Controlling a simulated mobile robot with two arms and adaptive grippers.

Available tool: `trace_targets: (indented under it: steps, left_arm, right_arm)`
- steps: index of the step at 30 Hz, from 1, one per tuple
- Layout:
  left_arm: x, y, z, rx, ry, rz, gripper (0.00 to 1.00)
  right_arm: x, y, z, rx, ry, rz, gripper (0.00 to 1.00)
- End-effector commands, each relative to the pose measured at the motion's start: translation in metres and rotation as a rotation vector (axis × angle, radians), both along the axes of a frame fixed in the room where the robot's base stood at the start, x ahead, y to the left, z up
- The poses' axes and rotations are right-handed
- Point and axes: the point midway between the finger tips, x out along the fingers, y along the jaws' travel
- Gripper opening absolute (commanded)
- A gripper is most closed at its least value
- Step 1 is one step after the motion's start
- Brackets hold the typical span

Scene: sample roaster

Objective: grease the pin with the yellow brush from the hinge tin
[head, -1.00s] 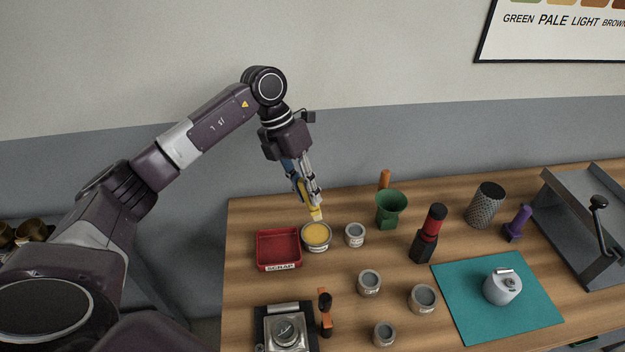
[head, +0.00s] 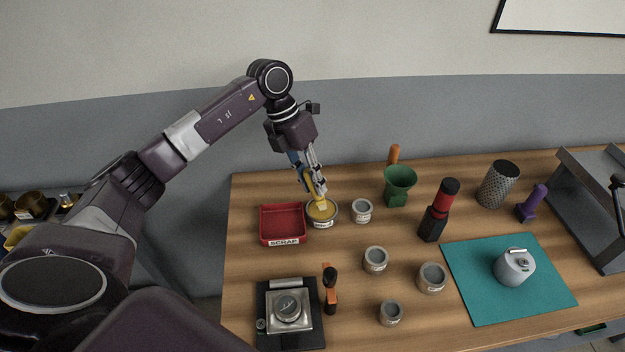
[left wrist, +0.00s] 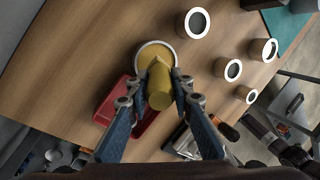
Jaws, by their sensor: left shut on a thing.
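My left gripper (head: 314,180) is shut on the yellow brush (head: 318,189) and holds it upright, tip down, at the tin of yellow grease (head: 323,211). In the left wrist view the brush (left wrist: 160,86) stands between the fingers (left wrist: 158,100), over the tin (left wrist: 154,50). The bristles are hidden there, and I cannot tell how deep they are in the grease. The small grey metal piece with a pin-like bar on top (head: 514,268) stands on the teal mat (head: 480,300). My right gripper is not in view.
A red scrap tray (head: 283,239) is left of the tin. Several small grey tins, such as this one (head: 362,211), stand nearby. A green funnel-like cup (head: 398,188), a black-and-red tool (head: 436,212) and a scale (head: 288,310) are also on the table. Bare wood lies around the middle.

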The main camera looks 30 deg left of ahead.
Motion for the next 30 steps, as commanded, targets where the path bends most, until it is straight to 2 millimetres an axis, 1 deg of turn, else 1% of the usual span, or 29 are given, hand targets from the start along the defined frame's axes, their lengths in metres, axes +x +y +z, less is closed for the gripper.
trace_targets:
  steps: [17, 30]
  left_arm:
    - [0.0003, -0.0004, 0.0011, -0.001, -0.001, -0.001, 0.0]
    - [0.0002, -0.0002, -0.0039, -0.001, -0.001, -0.001, 0.0]
  right_arm:
    - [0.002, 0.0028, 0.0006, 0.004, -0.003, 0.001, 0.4]
    - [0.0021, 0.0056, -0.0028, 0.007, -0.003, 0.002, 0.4]
